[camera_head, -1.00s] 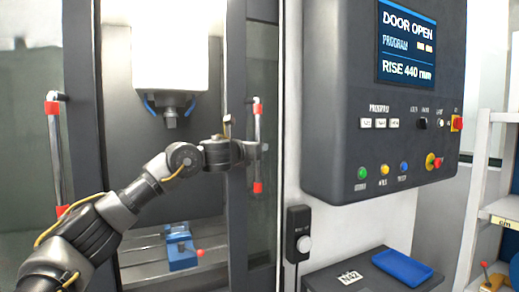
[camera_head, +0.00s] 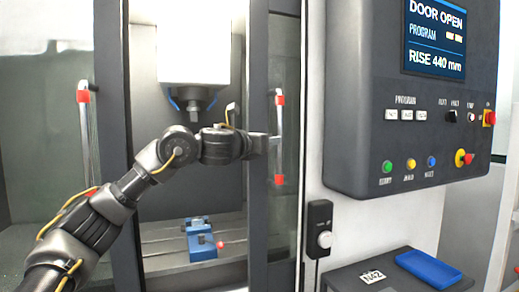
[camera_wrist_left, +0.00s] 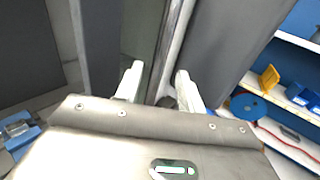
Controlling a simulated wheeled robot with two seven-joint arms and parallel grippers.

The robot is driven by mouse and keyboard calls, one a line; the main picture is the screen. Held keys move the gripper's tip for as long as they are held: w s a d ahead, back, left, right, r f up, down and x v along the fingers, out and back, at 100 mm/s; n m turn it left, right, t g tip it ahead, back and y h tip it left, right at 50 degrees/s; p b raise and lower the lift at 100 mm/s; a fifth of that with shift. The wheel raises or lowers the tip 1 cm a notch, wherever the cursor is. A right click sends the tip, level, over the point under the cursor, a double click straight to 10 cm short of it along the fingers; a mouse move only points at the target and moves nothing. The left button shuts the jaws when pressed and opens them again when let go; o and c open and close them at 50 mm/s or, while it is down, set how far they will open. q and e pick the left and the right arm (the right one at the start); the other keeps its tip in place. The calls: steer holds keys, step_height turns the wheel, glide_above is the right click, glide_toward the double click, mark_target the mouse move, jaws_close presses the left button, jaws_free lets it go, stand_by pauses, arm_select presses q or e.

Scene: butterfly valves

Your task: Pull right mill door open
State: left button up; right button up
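The right mill door (camera_head: 289,222) is a dark-framed glass panel at the right of the machine opening. Its upright pale handle (camera_head: 280,163) has red ends. My left gripper (camera_head: 276,145) is at the middle of this handle in the head view. In the left wrist view the two pale fingers of my left gripper (camera_wrist_left: 160,82) stand apart, with a light upright bar, seemingly the handle (camera_wrist_left: 172,40), running between them. Gaps show beside the bar; contact is unclear. The left door's handle (camera_head: 84,140) stands at far left. My right gripper is out of view.
The control panel (camera_head: 345,120) reads DOOR OPEN and juts out right of the door. Below are a small box with a knob (camera_head: 319,230) and a cabinet with a blue tray (camera_head: 428,267). A blue vise (camera_head: 201,240) sits inside the mill under the spindle.

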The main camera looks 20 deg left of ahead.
arm_select(q)
steer(key=v, duration=0.3)
steer(key=shift+s+a+b, duration=0.1)
steer(key=shift+s+b, duration=0.2)
steer(key=shift+b, duration=0.05)
